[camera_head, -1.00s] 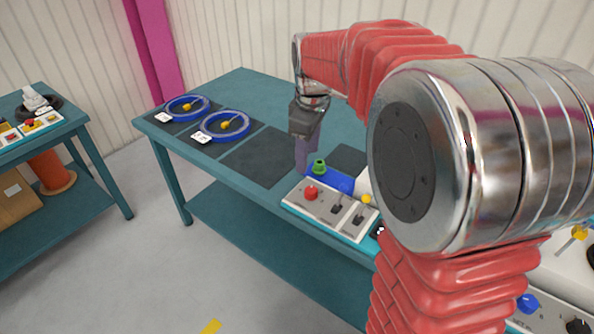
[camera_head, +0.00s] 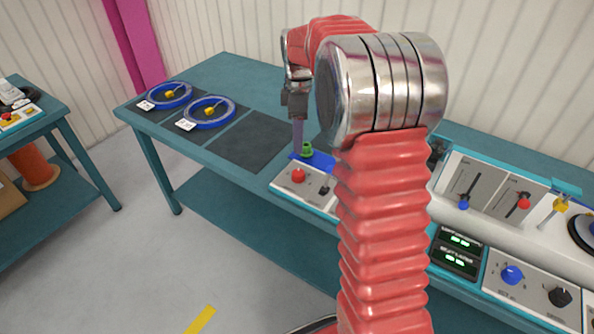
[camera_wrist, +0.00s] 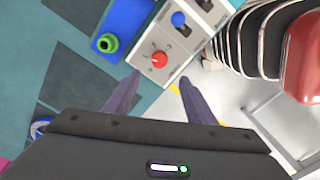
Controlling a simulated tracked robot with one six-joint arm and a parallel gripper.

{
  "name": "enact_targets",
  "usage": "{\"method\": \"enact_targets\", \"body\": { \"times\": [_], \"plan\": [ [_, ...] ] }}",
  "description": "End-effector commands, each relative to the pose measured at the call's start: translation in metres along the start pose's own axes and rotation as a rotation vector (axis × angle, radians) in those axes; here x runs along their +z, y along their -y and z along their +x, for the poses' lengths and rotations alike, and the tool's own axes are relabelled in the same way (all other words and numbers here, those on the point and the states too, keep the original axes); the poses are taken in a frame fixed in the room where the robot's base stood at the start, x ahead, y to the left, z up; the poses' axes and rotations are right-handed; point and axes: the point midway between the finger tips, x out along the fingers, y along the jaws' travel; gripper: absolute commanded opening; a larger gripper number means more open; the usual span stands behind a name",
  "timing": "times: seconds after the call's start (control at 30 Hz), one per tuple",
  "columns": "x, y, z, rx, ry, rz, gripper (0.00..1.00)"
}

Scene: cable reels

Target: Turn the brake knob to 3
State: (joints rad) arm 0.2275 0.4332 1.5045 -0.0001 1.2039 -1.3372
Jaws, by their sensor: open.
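A red knob (camera_head: 298,175) sits on the light control panel (camera_head: 284,188) at the front edge of the teal table. In the wrist view the red knob (camera_wrist: 159,59) has a pale pointer line and small marks around it, too small to read. My gripper (camera_wrist: 160,80) is open, its two purple fingers apart, with the red knob just beyond the tips and between their lines. In the head view my gripper (camera_head: 298,148) hangs behind the panel. A blue knob (camera_head: 512,274) and a black knob (camera_head: 560,297) are on another panel at right. No label tells which is the brake knob.
A green ring-shaped piece (camera_wrist: 108,43) stands on a blue plate (camera_wrist: 124,17) beside the panel. Blue reels (camera_head: 209,112) lie at the table's left. A dark mat (camera_head: 250,140) is bare. Levers (camera_head: 464,203) and lit displays (camera_head: 459,240) are at right.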

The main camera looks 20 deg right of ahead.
Motion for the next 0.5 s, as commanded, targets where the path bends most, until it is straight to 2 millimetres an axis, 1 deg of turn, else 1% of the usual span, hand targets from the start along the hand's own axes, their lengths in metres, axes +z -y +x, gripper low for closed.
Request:
{"method": "enact_targets", "body": {
  "times": [0.17, 0.27, 0.5],
  "plan": [
    [0.000, 0.000, 0.012, -0.002, 0.000, 0.000, 0.50],
    [0.000, 0.001, 0.024, -0.002, 0.001, 0.000, 0.50],
    [0.000, 0.001, 0.061, -0.003, 0.001, 0.001, 0.50]
  ]
}}
